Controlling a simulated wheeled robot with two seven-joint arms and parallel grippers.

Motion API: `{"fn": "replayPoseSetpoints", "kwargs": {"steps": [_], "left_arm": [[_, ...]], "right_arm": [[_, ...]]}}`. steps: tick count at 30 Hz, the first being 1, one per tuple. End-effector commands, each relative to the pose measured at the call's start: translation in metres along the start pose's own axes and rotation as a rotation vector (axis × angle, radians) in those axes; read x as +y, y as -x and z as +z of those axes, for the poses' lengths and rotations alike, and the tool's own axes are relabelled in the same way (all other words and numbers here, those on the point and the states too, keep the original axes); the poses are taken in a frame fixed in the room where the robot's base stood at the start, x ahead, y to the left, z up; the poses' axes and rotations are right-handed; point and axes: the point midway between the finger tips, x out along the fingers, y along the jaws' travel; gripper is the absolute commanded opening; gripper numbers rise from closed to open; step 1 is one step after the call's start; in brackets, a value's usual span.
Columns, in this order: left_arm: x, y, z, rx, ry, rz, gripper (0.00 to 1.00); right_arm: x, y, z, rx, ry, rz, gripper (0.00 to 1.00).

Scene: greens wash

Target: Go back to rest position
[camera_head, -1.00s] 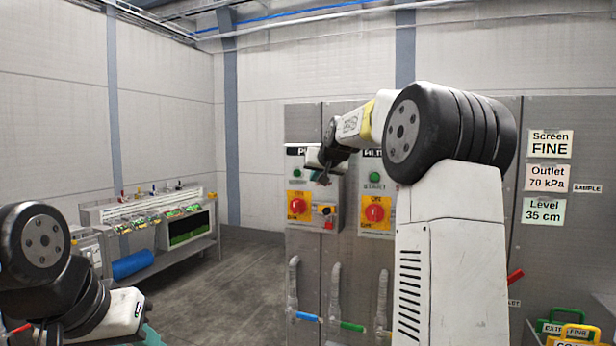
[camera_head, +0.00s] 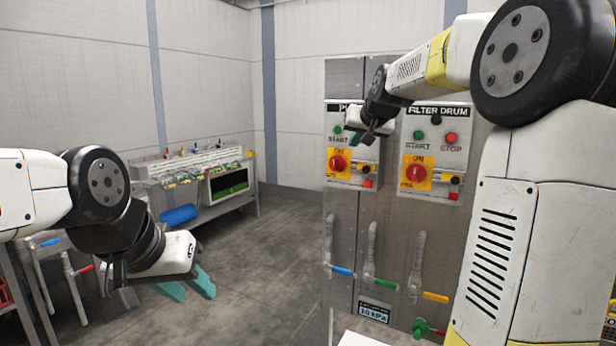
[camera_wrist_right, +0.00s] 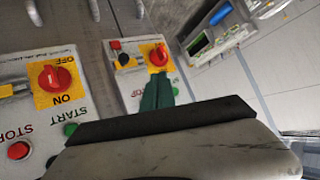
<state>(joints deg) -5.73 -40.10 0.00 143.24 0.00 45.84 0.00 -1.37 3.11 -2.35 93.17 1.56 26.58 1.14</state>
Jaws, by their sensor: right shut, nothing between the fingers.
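My left gripper (camera_head: 187,288) hangs at the lower left in the head view. Its two teal fingers point down and to the right, with a gap between them and nothing held. My right gripper (camera_head: 365,138) is in front of the left control box of the cabinet, and its fingers are small there. In the right wrist view its teal fingers (camera_wrist_right: 157,92) are together and empty, pointing towards the panels. I cannot tell the distance to the panel, and no contact shows.
The grey cabinet (camera_head: 385,215) stands close on the right, with the FILTER DRUM panel (camera_head: 437,112), red rotary switches and lever handles. A bench (camera_head: 225,200) stands at the back left. The middle floor (camera_head: 270,270) is clear.

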Motion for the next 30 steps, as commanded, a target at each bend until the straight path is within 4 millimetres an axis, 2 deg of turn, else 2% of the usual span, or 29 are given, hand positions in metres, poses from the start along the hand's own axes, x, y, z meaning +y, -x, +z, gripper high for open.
{"fn": "replayPoseSetpoints", "kwargs": {"steps": [1,3,5,9,12,15,18,21,30], "left_arm": [[0.000,0.000,0.000,0.000,0.000,0.000,0.36],[0.000,0.000,0.000,0.000,0.000,0.000,0.36],[0.000,0.000,0.000,0.000,0.000,0.000,0.36],[0.000,0.000,0.000,0.000,0.000,0.000,0.36],[0.000,0.000,0.000,0.000,0.000,0.000,0.36],[0.000,0.000,0.000,0.000,0.000,0.000,0.36],[0.000,0.000,0.000,0.000,0.000,0.000,0.36],[0.000,0.000,0.000,0.000,0.000,0.000,0.36],[0.000,0.000,0.000,0.000,0.000,0.000,0.36]], "right_arm": [[-0.005,0.026,0.022,-0.031,0.007,-0.009,0.00],[-0.011,0.057,0.061,-0.090,0.019,-0.021,0.00],[-0.015,0.083,0.098,-0.142,0.031,-0.030,0.00],[-0.019,0.139,0.190,-0.261,0.063,-0.047,0.00],[-0.019,0.169,0.252,-0.337,0.087,-0.055,0.00],[-0.017,0.189,0.301,-0.393,0.105,-0.059,0.00],[-0.014,0.202,0.334,-0.433,0.118,-0.061,0.00],[-0.013,0.207,0.350,-0.453,0.124,-0.062,0.00],[-0.013,0.208,0.354,-0.459,0.125,-0.062,0.00]]}}
